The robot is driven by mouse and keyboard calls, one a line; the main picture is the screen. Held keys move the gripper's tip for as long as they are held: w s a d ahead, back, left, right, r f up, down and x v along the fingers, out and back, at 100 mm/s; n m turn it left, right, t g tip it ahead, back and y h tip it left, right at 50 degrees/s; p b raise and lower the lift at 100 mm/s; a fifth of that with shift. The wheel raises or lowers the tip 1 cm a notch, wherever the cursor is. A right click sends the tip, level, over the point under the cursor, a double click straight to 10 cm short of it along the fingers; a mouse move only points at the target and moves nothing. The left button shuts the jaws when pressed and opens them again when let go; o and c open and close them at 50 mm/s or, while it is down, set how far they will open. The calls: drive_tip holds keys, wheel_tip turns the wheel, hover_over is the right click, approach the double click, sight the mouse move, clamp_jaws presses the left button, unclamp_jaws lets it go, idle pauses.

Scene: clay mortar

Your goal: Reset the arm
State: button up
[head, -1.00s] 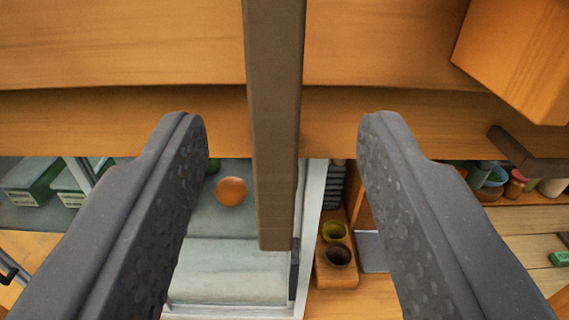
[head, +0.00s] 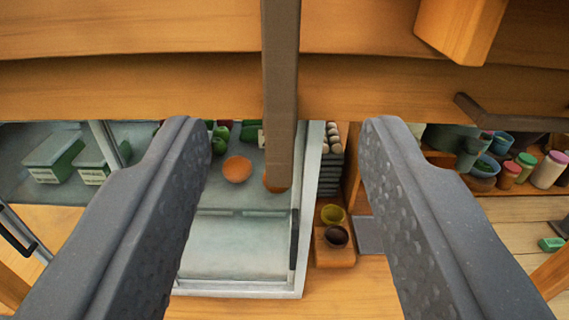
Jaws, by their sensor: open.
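My gripper (head: 285,140) is open, with its two dark grey, dimpled fingers wide apart on the left and right of the head view. Nothing is held between the fingers. A brown bar (head: 280,90) hangs down the middle of the view, between the fingertips. Behind and below it is an open pale cabinet with glass-like shelves (head: 235,250). An orange ball-like thing (head: 237,169) lies on a shelf there, and a second orange thing is partly hidden by the bar's lower end.
Wooden boards (head: 130,85) cross the top, with a wooden block (head: 460,28) at upper right. Green boxes (head: 55,155) stand at left. Several jars (head: 525,165) stand on a shelf at right.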

drive_tip(key=s+a+r+g+b, duration=0.2)
drive_tip(key=s+a+b, duration=0.6)
drive_tip(key=s, duration=0.3)
drive_tip(key=shift+s+a+r+g+y, duration=0.25)
drive_tip(key=shift+s+a+g+y, duration=0.1)
drive_tip(key=shift+a, duration=0.25)
idle(1.1)
